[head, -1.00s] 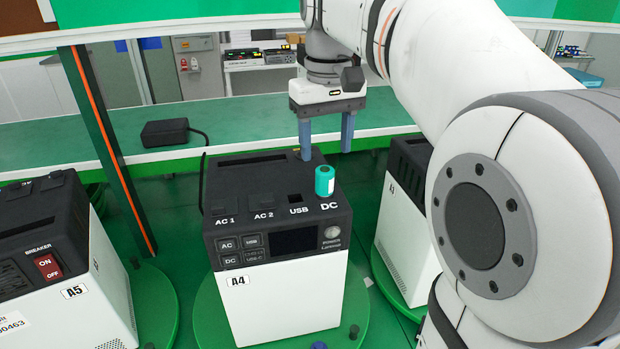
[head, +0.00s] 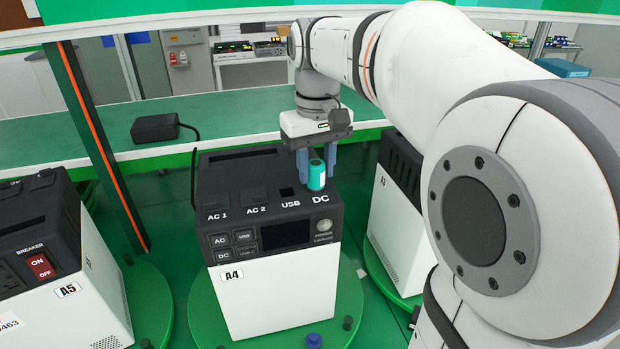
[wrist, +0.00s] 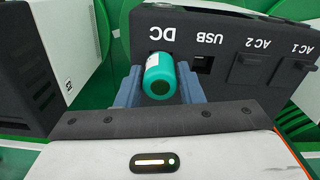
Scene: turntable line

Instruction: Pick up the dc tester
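The dc tester is a teal cylinder (head: 316,174) standing upright on the top of the power unit marked A4, at its DC socket. My gripper (head: 316,165) has come down over it, with one blue finger on each side. In the wrist view the dc tester (wrist: 159,76) sits between the two blue fingers of my gripper (wrist: 160,88). A small gap seems to show beside it, so the fingers are open around it, not closed on it. The A4 unit (head: 272,290) is white with a black top.
The A4 unit stands on a green turntable (head: 345,310). The A5 unit (head: 90,300) is at left and another unit (head: 378,225) at right behind my arm. A black adapter (head: 155,128) lies on the green bench behind. A blue knob (head: 313,340) is in front.

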